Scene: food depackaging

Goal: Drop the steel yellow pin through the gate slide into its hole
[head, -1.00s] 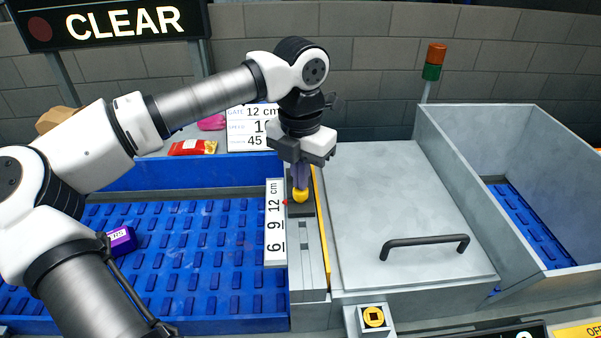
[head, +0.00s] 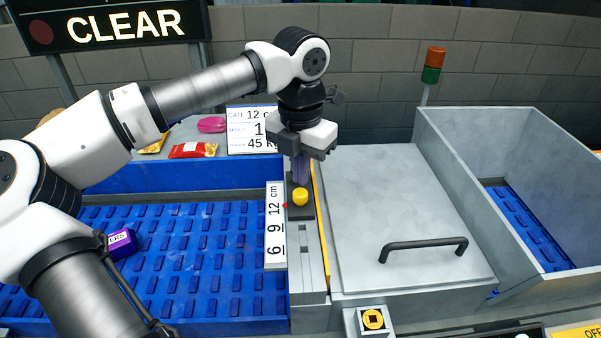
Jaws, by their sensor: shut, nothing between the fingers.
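The yellow pin (head: 300,197) shows as a round yellow knob on the dark block of the gate slide (head: 300,213), beside the 12 mark of the scale (head: 275,225). The pin's shank and its hole are hidden, so I cannot tell how deep it sits. My gripper (head: 300,180) points down just behind and above the knob. Its fingers are shut and empty, and in this view their tips end close to the knob; I cannot tell whether they touch it.
A blue ribbed belt (head: 190,260) with a purple pack (head: 121,242) lies left. A grey lid (head: 395,210) with a black handle (head: 423,245) is right of the slide. A grey bin (head: 540,180) stands farther right. A sign (head: 252,130) reads "GATE 12 cm".

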